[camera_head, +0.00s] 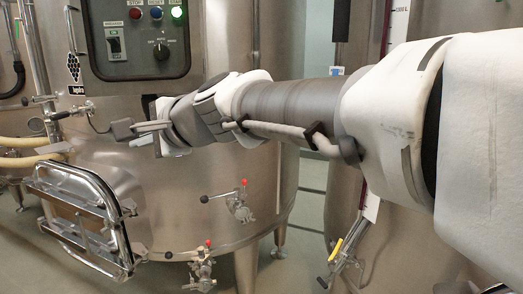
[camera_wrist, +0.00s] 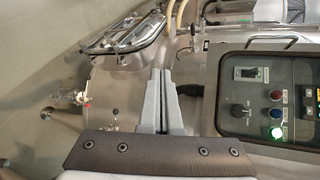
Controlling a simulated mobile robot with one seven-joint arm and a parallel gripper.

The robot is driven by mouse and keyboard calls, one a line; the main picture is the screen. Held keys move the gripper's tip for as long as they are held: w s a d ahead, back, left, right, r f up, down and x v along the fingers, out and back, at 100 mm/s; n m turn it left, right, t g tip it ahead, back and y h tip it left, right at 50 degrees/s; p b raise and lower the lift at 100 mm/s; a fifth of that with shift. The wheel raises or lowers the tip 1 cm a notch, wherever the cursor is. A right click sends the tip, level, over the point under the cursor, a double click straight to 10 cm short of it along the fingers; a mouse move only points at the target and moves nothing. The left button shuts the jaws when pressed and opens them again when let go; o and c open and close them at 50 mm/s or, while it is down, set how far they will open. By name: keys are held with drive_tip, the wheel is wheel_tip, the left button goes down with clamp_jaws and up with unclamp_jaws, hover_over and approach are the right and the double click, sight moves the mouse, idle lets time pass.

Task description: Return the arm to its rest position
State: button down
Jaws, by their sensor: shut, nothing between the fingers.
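My arm (camera_head: 290,103) reaches in from the right of the head view, stretched out to the left in front of a steel vat (camera_head: 235,185). Its far end is just below the control panel in the picture. In the wrist view my gripper (camera_wrist: 161,72) has its two grey fingers together, with nothing between them. The fingers point toward the vat front, between the chrome-framed hatch and the control panel. I cannot tell the exact gap between the fingertips and the vat.
The control panel (camera_head: 138,62) has a lit green button. The chrome-framed hatch (camera_head: 82,215) juts out at lower left. Beige hoses (camera_head: 28,142) run at left. Another vat (camera_head: 385,240) stands behind my arm at right.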

drive_tip(key=s+d+f+n+h, duration=0.3)
drive_tip(key=s+d+f, duration=0.2)
drive_tip(key=d, duration=0.6)
drive_tip(key=s+d+f+n+g+h, duration=0.1)
drive_tip(key=s+d+f+n+h, duration=0.2)
drive_tip(key=d, duration=0.9)
drive_tip(key=s+d+f+n+g+h, duration=0.1)
drive_tip(key=s+d+f+n+h, duration=0.2)
drive_tip(key=s+d+f, duration=0.6)
drive_tip(key=d+f+h, duration=0.2)
drive_tip(key=d+f, duration=0.1)
drive_tip(key=shift+n+p, duration=0.3)
drive_tip(key=shift+s, duration=0.15)
